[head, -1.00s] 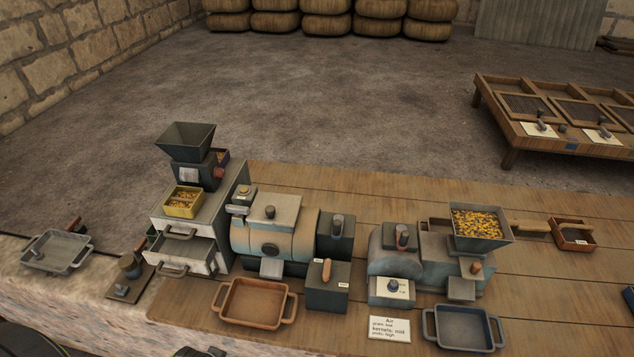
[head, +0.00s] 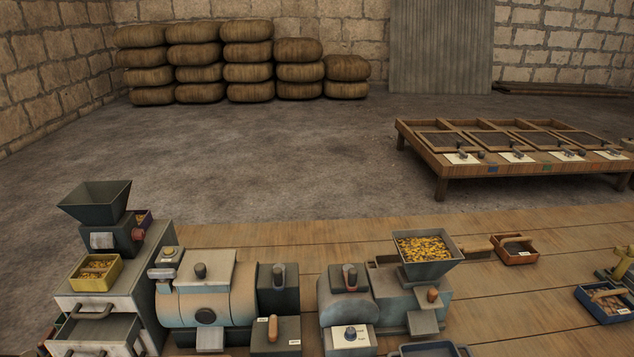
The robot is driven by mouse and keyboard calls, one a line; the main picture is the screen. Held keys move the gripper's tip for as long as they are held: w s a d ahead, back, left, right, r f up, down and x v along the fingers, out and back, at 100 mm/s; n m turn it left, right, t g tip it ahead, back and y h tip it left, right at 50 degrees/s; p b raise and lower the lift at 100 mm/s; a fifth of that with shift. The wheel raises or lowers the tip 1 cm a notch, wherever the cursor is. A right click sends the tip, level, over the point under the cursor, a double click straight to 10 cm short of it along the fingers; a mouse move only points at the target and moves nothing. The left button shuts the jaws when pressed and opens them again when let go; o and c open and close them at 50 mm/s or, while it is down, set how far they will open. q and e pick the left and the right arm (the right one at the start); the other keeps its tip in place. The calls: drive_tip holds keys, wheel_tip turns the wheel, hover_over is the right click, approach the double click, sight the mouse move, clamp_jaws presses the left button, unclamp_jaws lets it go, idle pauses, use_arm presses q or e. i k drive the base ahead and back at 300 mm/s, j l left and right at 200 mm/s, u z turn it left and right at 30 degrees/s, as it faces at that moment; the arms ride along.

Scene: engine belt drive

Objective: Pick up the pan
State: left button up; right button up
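A dark blue-grey pan (head: 430,350) shows only its back rim at the bottom edge of the head view, in front of the machine with the corn-filled hopper. The rest of it is cut off by the frame. Of the brown two-handled pan, at most a thin sliver shows at the bottom edge, below the left machine. I cannot tell which pan the task means. Neither of my grippers is in view.
A hopper (head: 426,255) holds yellow kernels on the right machine (head: 385,300). A rounded machine (head: 205,295) stands left of it, beside a drawer cabinet (head: 120,292). A small handled tray (head: 515,250) and a blue tray (head: 606,302) lie right. A low wooden table (head: 440,165) stands behind.

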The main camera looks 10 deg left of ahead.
sight(96, 272)
drive_tip(key=u, duration=1.55)
